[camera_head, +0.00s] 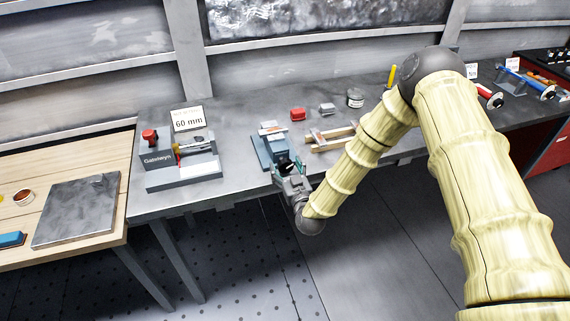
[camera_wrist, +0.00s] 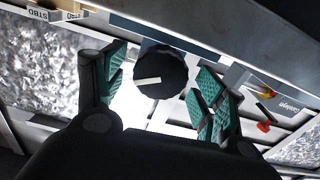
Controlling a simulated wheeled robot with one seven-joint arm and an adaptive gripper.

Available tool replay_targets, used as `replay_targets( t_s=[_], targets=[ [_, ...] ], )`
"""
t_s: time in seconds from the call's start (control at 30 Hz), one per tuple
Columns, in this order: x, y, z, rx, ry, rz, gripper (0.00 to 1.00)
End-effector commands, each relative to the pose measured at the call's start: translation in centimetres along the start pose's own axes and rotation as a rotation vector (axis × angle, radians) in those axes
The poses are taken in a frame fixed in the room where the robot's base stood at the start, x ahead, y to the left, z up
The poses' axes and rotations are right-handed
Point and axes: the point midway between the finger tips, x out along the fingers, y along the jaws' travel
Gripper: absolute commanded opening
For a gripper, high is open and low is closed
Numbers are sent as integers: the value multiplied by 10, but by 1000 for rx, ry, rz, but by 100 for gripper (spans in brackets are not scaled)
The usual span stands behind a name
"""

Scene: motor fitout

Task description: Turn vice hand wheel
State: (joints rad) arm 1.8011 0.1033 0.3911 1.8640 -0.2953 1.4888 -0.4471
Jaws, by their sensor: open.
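The vice (camera_head: 264,150) has a blue-grey body and sits at the front edge of the grey bench. In the wrist view its hand wheel (camera_wrist: 160,84) is a dark, round, ridged wheel with a pale bar mark on its face. My gripper (camera_head: 291,170) is at the front of the vice, mostly covering the wheel in the head view. In the wrist view my gripper (camera_wrist: 161,76) is open, its teal pads on either side of the wheel. A gap shows at each side; contact is not visible.
A grey stand (camera_head: 183,167) with a "60 mm" sign (camera_head: 188,119) stands left of the vice. A wooden frame (camera_head: 331,137) is close on its right. Open floor lies in front of the bench.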

Motion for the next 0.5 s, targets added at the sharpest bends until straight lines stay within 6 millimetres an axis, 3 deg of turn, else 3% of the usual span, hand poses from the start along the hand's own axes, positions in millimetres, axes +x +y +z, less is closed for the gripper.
replay_targets(
  t_s=[0.5],
  targets=[
    [-73,0,4,2,-1,0,71]
  ],
)
